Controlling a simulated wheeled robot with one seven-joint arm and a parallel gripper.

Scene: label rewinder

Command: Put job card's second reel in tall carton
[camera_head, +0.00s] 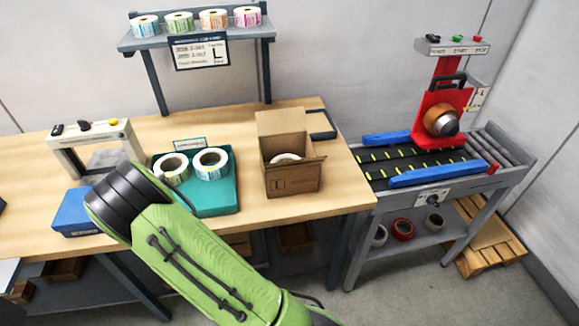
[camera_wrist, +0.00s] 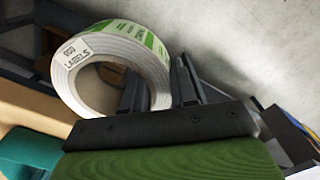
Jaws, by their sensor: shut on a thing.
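My gripper (camera_wrist: 156,70) is shut on a white label reel (camera_wrist: 84,88) with green print and the text "600 LABELS". One finger is inside the reel's core and the other is outside its wall. My gripper and this reel do not show in the head view. An open cardboard carton (camera_head: 291,181) stands on the bench with its back flap up, and a white reel (camera_head: 286,157) shows inside it. The job card (camera_head: 201,53) hangs under the shelf and shows a large "L"; its small lines are too small to read surely.
A teal tray (camera_head: 226,198) left of the carton holds two reels (camera_head: 210,163). Several colored reels (camera_head: 213,18) line the shelf (camera_head: 196,39). A grey frame (camera_head: 66,160) and blue box (camera_head: 75,222) stand at left. A conveyor (camera_head: 484,157) with a red machine (camera_head: 434,112) is at right.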

